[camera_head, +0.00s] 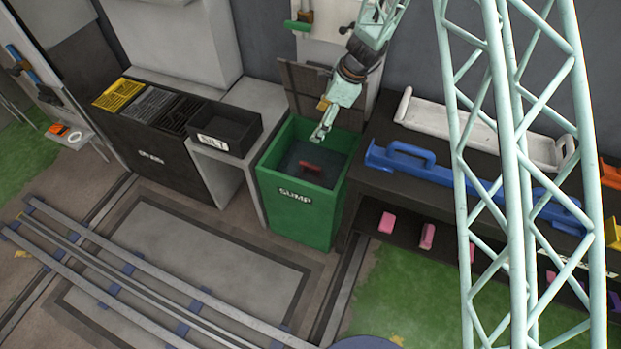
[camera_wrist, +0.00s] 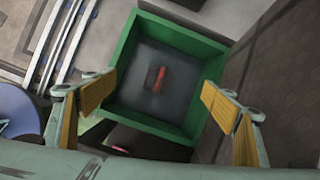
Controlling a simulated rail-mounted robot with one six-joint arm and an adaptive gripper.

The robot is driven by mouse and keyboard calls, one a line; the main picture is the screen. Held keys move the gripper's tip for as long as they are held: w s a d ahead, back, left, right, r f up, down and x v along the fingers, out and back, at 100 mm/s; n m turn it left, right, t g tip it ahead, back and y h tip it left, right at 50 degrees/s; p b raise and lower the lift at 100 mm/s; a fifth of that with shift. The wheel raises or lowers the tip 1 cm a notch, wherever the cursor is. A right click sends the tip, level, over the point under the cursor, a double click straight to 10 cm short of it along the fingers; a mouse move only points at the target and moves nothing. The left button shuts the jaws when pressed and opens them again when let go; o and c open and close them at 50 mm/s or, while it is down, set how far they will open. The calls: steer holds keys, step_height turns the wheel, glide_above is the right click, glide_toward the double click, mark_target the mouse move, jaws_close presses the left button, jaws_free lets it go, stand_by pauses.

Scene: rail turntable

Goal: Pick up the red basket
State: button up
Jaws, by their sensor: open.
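A small red bar-like thing (camera_head: 311,165) lies inside the green bin marked SUMP (camera_head: 292,207). It also shows in the wrist view (camera_wrist: 159,79), near the middle of the bin's dark grey inside. I cannot tell whether it is the handle of a red basket; no whole red basket shows. My gripper (camera_head: 319,138) reaches down over the bin from above and behind. In the wrist view my gripper (camera_wrist: 158,93) is open and empty, its yellow-padded fingers wide apart on both sides of the bin. The red thing lies below and between them, apart from the fingers.
The green bin's rim encloses the red thing. A brown slatted panel (camera_head: 304,88) stands behind it. Right, a shelf unit holds a blue handled carrier (camera_head: 383,157) and a white tray (camera_head: 425,117). Rails cross the floor.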

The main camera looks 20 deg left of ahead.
mark_target(317, 167)
steer(key=f+m, duration=0.1)
steer(key=f, duration=0.7)
steer(key=w+f+m, duration=0.1)
steer(key=f, duration=0.7)
steer(key=f+h+b, duration=0.1)
steer(key=f, duration=0.7)
steer(key=shift+w+f+m, duration=0.2)
steer(key=shift+f+m, duration=0.1)
steer(key=shift+m, duration=0.1)
steer(key=shift+f, duration=0.15)
steer(key=b+x, duration=0.1)
steer(key=x, duration=0.7)
steer(key=shift+w+f, duration=0.15)
steer(key=shift+f, duration=0.1)
steer(key=shift+b+x, duration=0.75)
steer(key=shift+x, duration=1.8)
steer(key=c, duration=1)
